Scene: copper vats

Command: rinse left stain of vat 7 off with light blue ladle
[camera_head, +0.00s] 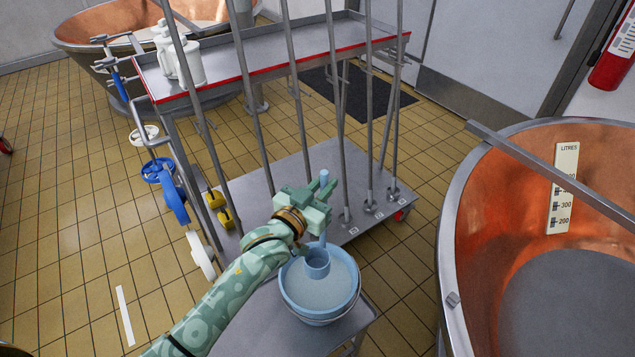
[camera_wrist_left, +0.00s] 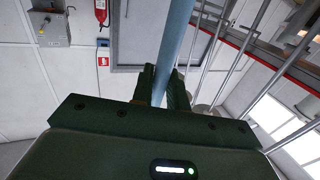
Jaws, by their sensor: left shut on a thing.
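My left gripper (camera_head: 318,195) is shut on the handle of the light blue ladle (camera_head: 317,264). The ladle hangs upright below the gripper, with its cup at the light blue bucket (camera_head: 348,306), within the rim. I cannot tell how deep the cup sits in the bucket. In the left wrist view the ladle handle (camera_wrist_left: 177,38) passes between the fingers (camera_wrist_left: 165,85). A copper vat (camera_head: 480,235) stands at the right, cut off by the picture edge. No vat number and no stain can be made out. My right gripper is not in view.
The bucket stands on a small grey stand (camera_head: 255,325). Behind it is a metal trolley (camera_head: 285,170) with upright poles and a red-edged top shelf carrying white jugs (camera_head: 184,62). Another copper vat (camera_head: 110,25) is at the back left. A bar crosses the right vat's opening.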

